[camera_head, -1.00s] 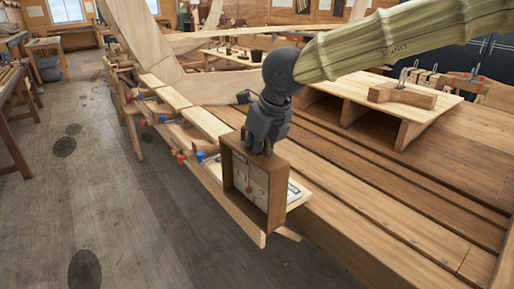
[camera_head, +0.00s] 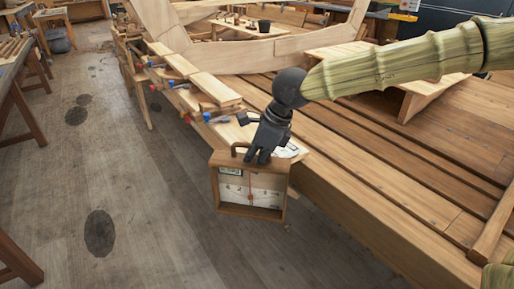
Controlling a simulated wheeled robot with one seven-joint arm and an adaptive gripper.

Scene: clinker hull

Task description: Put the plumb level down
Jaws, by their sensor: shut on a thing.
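The plumb level (camera_head: 232,189) is a square wooden box frame with a white dial face, a red mark and a dark handle on top. It hangs upright from my gripper (camera_head: 257,155), which is shut on its top near the handle. My gripper hides part of the top edge. The level is in the middle of the head view, in front of the near end of the wooden bench. I cannot tell whether it touches the bench edge.
A pale board with a white sheet (camera_head: 288,151) lies just behind the level. Planks with red and blue clamps (camera_head: 215,117) line the bench's left edge. A long slatted bench top (camera_head: 390,165) runs to the right. Open floor (camera_head: 150,215) lies to the left.

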